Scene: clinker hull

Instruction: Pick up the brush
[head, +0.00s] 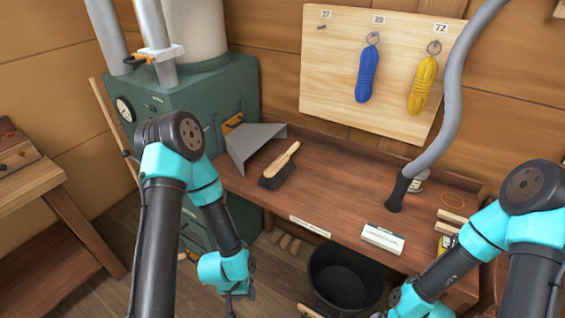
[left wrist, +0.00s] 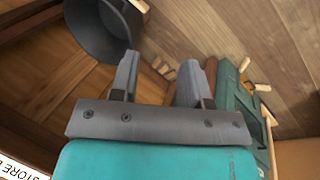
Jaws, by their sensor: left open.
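The brush (head: 281,164) has a pale wooden handle and dark bristles. It lies on the brown workbench (head: 330,205), its handle pointing to the back right. A grey metal hood or scoop (head: 252,146) is just left of it. My left gripper shows in the left wrist view (left wrist: 157,78), open with nothing between its fingers. In the head view my left wrist hangs low in front of the bench, well below the brush and apart from it. The brush is not seen in the left wrist view. My right arm comes in at the lower right, its gripper out of the picture.
A black bucket (head: 345,275) stands below the bench front; it also shows in the left wrist view (left wrist: 100,30). The green machine (head: 185,95) stands left of the bench. A grey hose (head: 450,110) ends in a black nozzle (head: 398,190) on the bench. A white block (head: 383,238) lies near the front edge.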

